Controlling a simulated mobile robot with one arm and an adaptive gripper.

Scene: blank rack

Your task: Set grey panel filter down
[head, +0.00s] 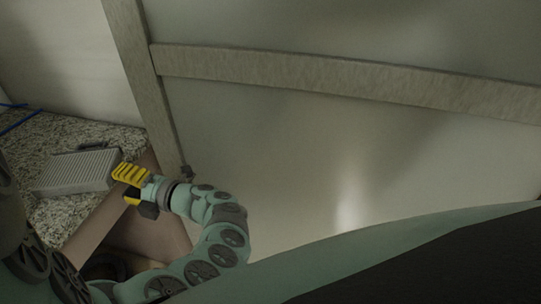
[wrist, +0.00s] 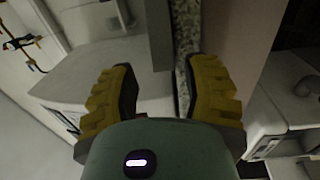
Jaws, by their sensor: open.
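The grey panel filter (head: 76,171) is a flat, ribbed, light grey panel. It lies on a speckled stone counter (head: 60,212) at the left of the head view. My gripper (head: 123,184) is at the filter's right end, with its yellow fingers spread apart. I cannot tell from the head view whether a finger touches the filter. In the wrist view my gripper (wrist: 162,88) is open, with nothing held between the two yellow fingers. I cannot make out the filter for certain in the wrist view.
A small dark object (head: 92,147) lies on the counter behind the filter. A brown panel (head: 112,213) stands at the counter's right edge, beside my arm. A pale wall with a grey rail (head: 330,72) fills the right. White appliance-like shapes (wrist: 290,110) stand at the right of the wrist view.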

